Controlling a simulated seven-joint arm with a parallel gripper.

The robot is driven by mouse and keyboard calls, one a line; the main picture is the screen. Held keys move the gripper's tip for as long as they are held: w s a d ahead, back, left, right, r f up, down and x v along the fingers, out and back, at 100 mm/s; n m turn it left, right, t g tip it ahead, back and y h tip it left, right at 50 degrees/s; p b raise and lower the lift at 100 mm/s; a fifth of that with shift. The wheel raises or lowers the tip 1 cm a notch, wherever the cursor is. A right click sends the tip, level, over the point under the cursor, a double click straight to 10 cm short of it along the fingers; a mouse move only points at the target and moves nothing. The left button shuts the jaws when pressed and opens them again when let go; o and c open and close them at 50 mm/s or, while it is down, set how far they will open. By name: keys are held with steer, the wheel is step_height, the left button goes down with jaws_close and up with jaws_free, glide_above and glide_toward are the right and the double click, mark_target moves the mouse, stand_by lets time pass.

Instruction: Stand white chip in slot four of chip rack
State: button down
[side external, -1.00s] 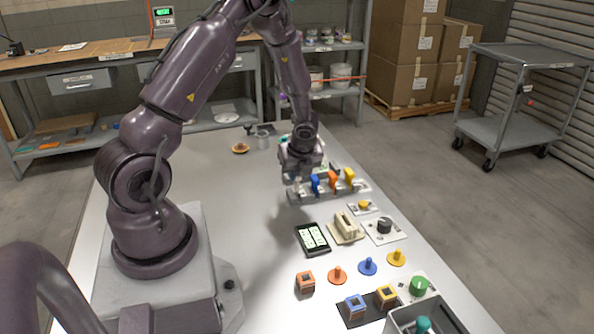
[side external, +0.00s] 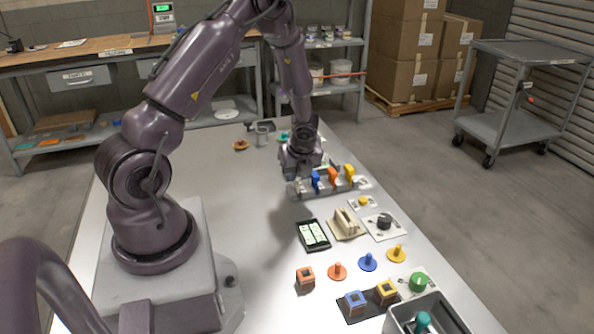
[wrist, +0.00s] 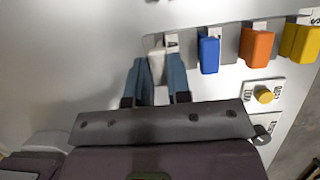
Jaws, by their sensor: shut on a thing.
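My gripper (wrist: 157,70) is shut on the white chip (wrist: 157,64), with one blue-grey finger on each side of it. The chip is at the left end of the chip rack (wrist: 226,46), left of the blue chip (wrist: 209,54), and looks in line with the row. I cannot tell whether its lower edge is inside a slot. An orange chip (wrist: 257,46) and a yellow chip (wrist: 301,42) stand farther right in the rack. In the side view my gripper (side external: 300,178) is low over the rack's left end (side external: 303,191), and the white chip is not clearly visible there.
A yellow button (side external: 363,201), a dark knob (side external: 384,221), a beige switch block (side external: 345,223) and a black device (side external: 313,236) lie in front of the rack. Pegs, small blocks and a grey bin (side external: 448,318) are nearer the camera. The tabletop left of the rack is clear.

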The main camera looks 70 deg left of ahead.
steer(key=shift+f, duration=0.25)
steer(key=shift+f, duration=0.25)
stand_by(0.4)
steer(key=c, duration=0.7)
jaws_free()
steer(key=shift+o, duration=0.2)
steer(key=shift+r, duration=0.15)
steer(key=shift+r, duration=3.4)
